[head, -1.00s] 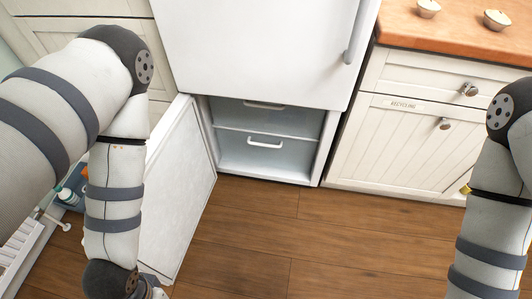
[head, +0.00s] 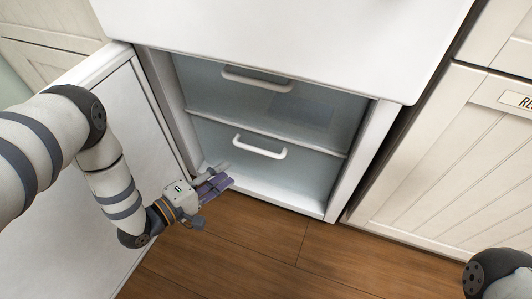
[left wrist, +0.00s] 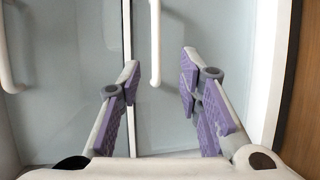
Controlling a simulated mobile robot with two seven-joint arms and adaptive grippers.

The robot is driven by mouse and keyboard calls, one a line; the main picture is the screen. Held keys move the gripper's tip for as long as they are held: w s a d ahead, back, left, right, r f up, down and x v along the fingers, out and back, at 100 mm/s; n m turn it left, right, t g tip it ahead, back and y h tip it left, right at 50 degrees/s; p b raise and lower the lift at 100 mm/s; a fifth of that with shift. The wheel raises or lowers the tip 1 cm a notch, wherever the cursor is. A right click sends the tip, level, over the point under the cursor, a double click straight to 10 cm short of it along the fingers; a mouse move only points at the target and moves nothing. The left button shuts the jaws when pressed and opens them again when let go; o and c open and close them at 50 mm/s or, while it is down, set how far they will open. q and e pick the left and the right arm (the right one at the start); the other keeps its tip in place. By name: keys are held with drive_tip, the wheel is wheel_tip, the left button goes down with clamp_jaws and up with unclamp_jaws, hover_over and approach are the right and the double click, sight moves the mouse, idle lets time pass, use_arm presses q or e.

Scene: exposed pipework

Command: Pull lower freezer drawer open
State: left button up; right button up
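The freezer compartment is open, with two clear drawers stacked inside. The lower drawer (head: 290,172) is closed and has a white bar handle (head: 259,147). The upper drawer (head: 296,108) has a similar handle (head: 257,78). My left gripper (head: 222,180) is open and empty, in front of the lower drawer, below and left of its handle. In the left wrist view, the lower handle (left wrist: 155,42) lies ahead, lined up between the spread purple-padded fingers (left wrist: 161,64), with no grip on it. The upper handle (left wrist: 8,50) is at the left edge. My right gripper is out of view.
The freezer door (head: 75,165) stands swung open on the left, behind my left arm. The white upper door (head: 290,35) is closed above. Cabinets (head: 455,160) stand at the right. The wooden floor (head: 270,240) in front is clear.

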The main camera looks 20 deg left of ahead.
use_arm(q)
drive_tip(key=b+x, duration=0.3)
drive_tip(key=x, duration=0.8)
drive_tip(key=shift+w+d+r, duration=0.2)
drive_tip(key=shift+w+r, duration=0.05)
clamp_jaws()
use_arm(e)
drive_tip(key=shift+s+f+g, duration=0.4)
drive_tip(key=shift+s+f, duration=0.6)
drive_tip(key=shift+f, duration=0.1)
